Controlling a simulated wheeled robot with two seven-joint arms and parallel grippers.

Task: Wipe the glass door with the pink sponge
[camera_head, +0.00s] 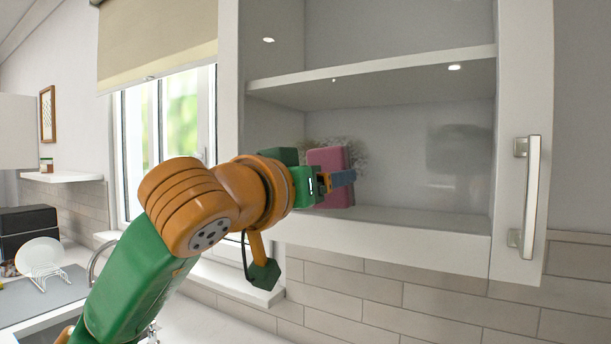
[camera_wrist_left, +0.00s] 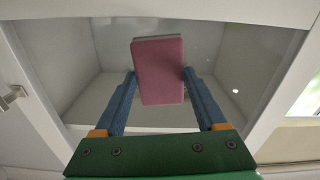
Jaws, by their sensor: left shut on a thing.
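The pink sponge (camera_head: 328,172) is upright in my left gripper (camera_head: 344,178), in front of the glass door (camera_head: 400,135). In the left wrist view, the blue fingers of that gripper are shut on the sides of the sponge (camera_wrist_left: 158,78), which has a grey layer on its far face. A brownish speckled smudge (camera_head: 357,160) shows on the glass around the sponge, partly hidden by it. I cannot tell whether the sponge touches the glass. My right gripper is in neither view.
The door has a white frame and a vertical handle (camera_head: 531,197) on its right. A shelf (camera_head: 380,78) shows behind the glass. A window with a blind (camera_head: 158,45) is to the left. Below are a faucet (camera_head: 100,255) and a rack with a white plate (camera_head: 40,257).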

